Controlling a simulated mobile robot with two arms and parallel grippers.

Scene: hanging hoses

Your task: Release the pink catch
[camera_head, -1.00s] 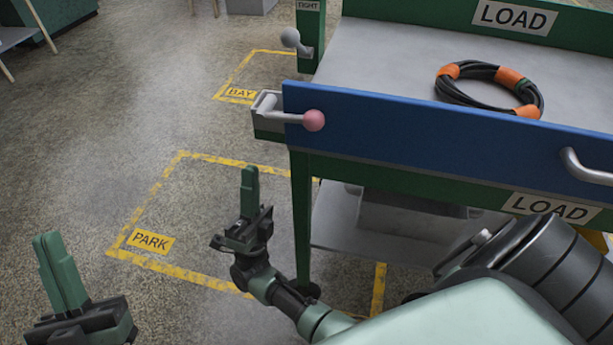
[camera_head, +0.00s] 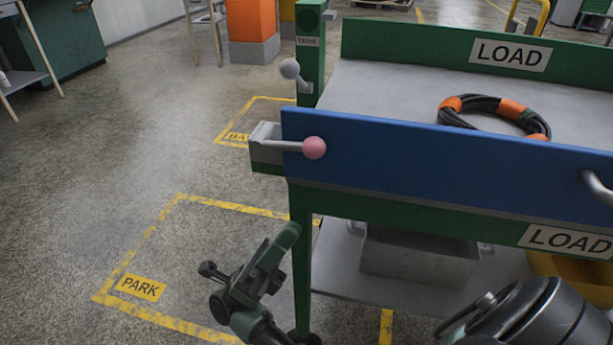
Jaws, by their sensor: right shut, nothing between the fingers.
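The pink catch (camera_head: 314,148) is a lever with a pink ball knob, at the left end of the blue front panel (camera_head: 440,170) of the green cart. Its grey rod runs level from a grey bracket (camera_head: 264,140) at the cart's corner to the knob, in front of the panel. My right gripper (camera_head: 283,248) is shut and empty, below the catch and a little to its left, beside the cart's green leg. It does not touch the catch. My left gripper is out of view.
A coiled black hose with orange bands (camera_head: 492,116) lies on the cart's grey top (camera_head: 390,90). A grey ball lever (camera_head: 290,69) is on the green post behind the catch. A metal handle (camera_head: 597,188) sticks out at the panel's right. The floor by the PARK sign (camera_head: 140,287) is clear.

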